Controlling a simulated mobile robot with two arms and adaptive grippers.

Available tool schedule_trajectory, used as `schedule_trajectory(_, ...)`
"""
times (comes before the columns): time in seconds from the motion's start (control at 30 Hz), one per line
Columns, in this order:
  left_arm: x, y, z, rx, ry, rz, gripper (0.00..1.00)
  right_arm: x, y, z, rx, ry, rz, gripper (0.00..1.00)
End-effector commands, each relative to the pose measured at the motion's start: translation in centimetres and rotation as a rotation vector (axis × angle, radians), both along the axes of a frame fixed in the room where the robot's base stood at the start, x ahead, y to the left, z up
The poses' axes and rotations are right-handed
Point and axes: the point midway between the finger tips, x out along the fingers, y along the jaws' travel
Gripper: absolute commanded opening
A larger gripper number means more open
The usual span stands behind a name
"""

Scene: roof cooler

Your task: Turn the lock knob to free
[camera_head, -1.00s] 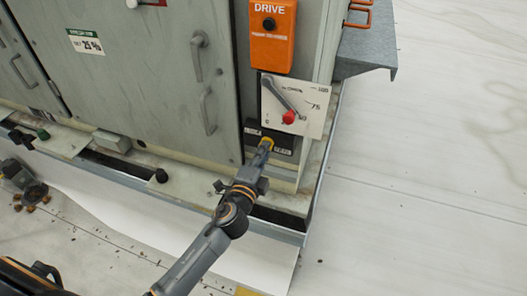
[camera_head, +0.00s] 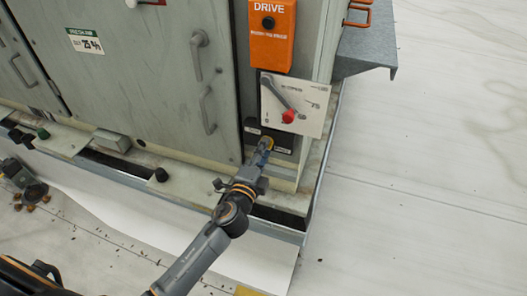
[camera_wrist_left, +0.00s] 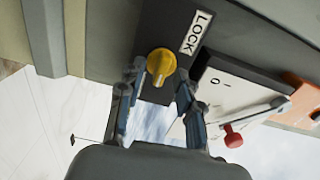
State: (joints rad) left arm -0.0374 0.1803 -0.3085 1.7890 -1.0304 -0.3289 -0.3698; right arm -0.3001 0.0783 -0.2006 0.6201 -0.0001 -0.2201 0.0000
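The yellow lock knob (camera_head: 267,141) sits on a dark plate low on the cabinet's corner post, below the white lever plate. In the left wrist view the knob (camera_wrist_left: 161,62) is close ahead, beside a white LOCK label (camera_wrist_left: 196,33). My left gripper (camera_head: 261,154) reaches up to it from below. In the left wrist view the gripper's two fingers (camera_wrist_left: 160,80) are spread, with the knob between and just past their tips. I see a gap on the right side; whether the left finger touches the knob I cannot tell.
The white plate (camera_head: 312,107) with a red-tipped lever (camera_head: 288,116) is just above the knob. An orange DRIVE box (camera_head: 272,42) is higher up. Grey cabinet doors (camera_head: 150,75) stand left; a metal ledge (camera_head: 365,55) juts out right. The roof at right is clear.

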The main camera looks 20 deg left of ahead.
Motion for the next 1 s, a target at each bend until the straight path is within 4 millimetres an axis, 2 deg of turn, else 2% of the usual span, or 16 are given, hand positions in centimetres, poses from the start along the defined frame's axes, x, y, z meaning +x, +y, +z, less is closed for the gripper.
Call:
schedule_trajectory(0.17, -0.7, 0.0, -0.1, -0.001, 0.001, 0.000, 0.35, 0.0, -0.3, 0.0, -0.004, 0.000, 0.001, 0.40)
schedule_trajectory(0.27, -2.0, 0.0, -0.1, -0.002, 0.002, 0.000, 0.35, 0.0, -0.3, 0.0, -0.003, 0.000, 0.001, 0.40)
schedule_trajectory(0.5, -6.9, 0.2, -0.2, -0.003, 0.004, 0.001, 0.35, 0.0, -0.2, 0.0, -0.002, 0.000, 0.000, 0.40)
schedule_trajectory(0.7, -10.1, 0.3, -0.1, -0.004, 0.002, 0.002, 0.35, 0.0, -0.2, 0.0, -0.002, 0.000, 0.000, 0.40)
schedule_trajectory(0.83, -11.4, 0.4, -0.1, -0.002, 0.001, 0.001, 0.35, 0.0, -0.1, 0.0, -0.002, 0.000, 0.000, 0.40)
schedule_trajectory(1.0, -12.0, 0.4, 0.0, 0.000, 0.001, 0.000, 0.35, 0.0, -0.1, 0.0, -0.002, 0.000, 0.000, 0.40)
